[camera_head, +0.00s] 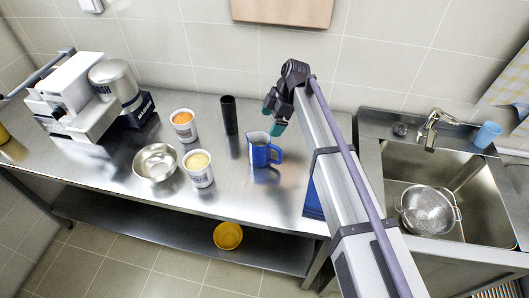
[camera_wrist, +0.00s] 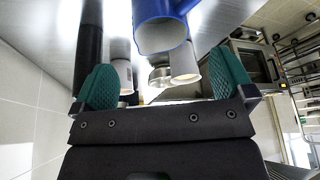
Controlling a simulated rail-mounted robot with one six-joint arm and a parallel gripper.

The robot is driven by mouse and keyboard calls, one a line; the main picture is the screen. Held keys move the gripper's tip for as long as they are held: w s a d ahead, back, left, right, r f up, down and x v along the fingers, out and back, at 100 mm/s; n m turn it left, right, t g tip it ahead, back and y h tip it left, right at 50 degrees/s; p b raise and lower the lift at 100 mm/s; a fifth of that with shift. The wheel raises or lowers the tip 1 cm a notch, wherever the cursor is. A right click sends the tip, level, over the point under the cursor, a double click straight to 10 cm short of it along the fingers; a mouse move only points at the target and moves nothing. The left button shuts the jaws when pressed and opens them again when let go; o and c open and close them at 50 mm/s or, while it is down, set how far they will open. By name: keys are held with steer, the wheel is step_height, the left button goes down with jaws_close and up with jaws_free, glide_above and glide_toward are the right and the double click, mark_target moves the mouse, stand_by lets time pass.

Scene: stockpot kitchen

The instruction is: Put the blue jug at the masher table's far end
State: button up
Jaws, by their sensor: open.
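The blue jug (camera_head: 260,152) stands upright on the steel table (camera_head: 110,170), right of the black cylinder, with its handle to the right. My gripper (camera_head: 273,119) is open and empty, just above and behind the jug. In the wrist view the teal fingertips of my gripper (camera_wrist: 163,82) are wide apart. The jug (camera_wrist: 160,36) shows ahead between them, its rim towards the camera; I see no contact. A white and grey machine (camera_head: 85,100) stands at the table's left part; I cannot tell for sure whether it is the masher.
A black cylinder (camera_head: 229,115), two tubs with orange (camera_head: 184,127) and yellow (camera_head: 199,170) contents, and a steel bowl (camera_head: 156,163) stand left of the jug. A sink (camera_head: 440,180) with a colander is at right. A yellow bowl (camera_head: 228,236) is on the lower shelf.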

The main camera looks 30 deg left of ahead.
steer(key=b, duration=0.9)
glide_toward(261, 142)
steer(key=s+f, duration=0.6)
steer(key=shift+a, duration=0.35)
steer(key=shift+r, duration=0.25)
steer(key=c, duration=1.2)
